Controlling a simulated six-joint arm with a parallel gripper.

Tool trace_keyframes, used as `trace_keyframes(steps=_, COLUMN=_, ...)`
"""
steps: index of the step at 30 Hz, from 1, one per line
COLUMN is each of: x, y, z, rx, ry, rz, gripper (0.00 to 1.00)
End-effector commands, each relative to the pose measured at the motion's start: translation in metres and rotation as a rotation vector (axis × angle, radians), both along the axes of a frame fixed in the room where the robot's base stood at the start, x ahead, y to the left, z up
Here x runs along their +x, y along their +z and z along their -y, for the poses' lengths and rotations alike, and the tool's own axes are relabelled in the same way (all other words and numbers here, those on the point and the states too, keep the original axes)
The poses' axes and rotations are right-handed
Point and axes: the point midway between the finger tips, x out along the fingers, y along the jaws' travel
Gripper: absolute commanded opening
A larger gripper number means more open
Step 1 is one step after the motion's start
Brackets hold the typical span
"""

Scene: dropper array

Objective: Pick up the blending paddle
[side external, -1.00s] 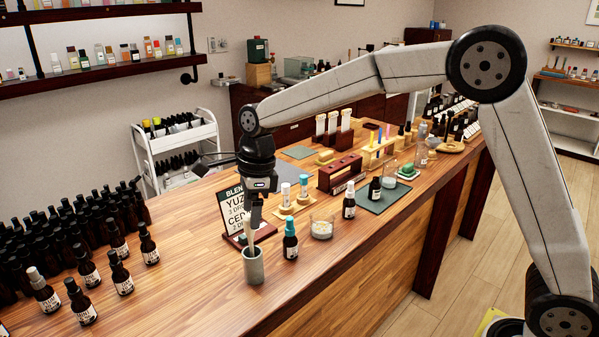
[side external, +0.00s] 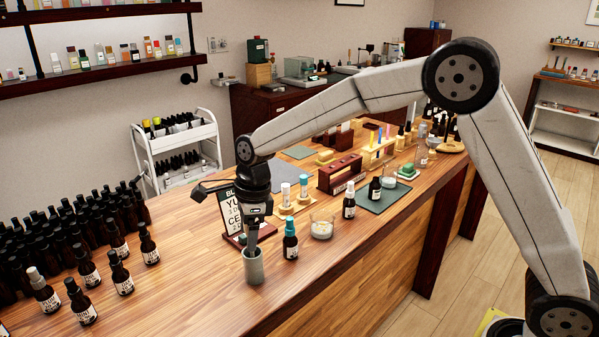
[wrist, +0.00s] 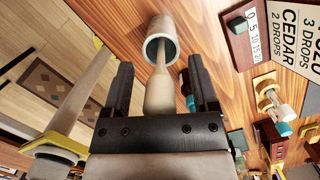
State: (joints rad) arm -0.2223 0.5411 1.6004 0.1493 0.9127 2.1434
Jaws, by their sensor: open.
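The blending paddle (wrist: 159,92) stands in a grey cup (side external: 254,268), its wide pale end sticking out towards my gripper. In the wrist view, the cup (wrist: 152,52) opens just beyond my fingertips, and the paddle's thin shaft runs down into it. My gripper (wrist: 160,64) is open, with one finger on each side of the paddle and a visible gap to both. In the side view my gripper (side external: 252,240) points down right above the cup and hides most of the paddle. The paddle's lower end is hidden in the cup.
A teal-capped bottle (side external: 290,243) stands close right of the cup. A glass dish (side external: 321,229) and a recipe sign (side external: 229,212) are nearby. Several dark bottles (side external: 119,275) crowd the left. The counter in front of the cup is clear.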

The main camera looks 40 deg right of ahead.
Motion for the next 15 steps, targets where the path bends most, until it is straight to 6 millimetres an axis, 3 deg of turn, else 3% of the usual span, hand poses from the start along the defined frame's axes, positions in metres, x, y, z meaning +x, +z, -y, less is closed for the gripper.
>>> trace_keyframes(steps=6, x=-0.0001, y=0.0003, z=0.0001, rx=0.000, ry=0.000, rz=0.000, gripper=0.76)
trace_keyframes(steps=13, x=0.0000, y=0.0004, z=0.0002, rx=0.000, ry=0.000, rz=0.000, gripper=0.03)
trace_keyframes(steps=15, x=0.0000, y=0.0004, z=0.0002, rx=0.000, ry=0.000, rz=0.000, gripper=0.00)
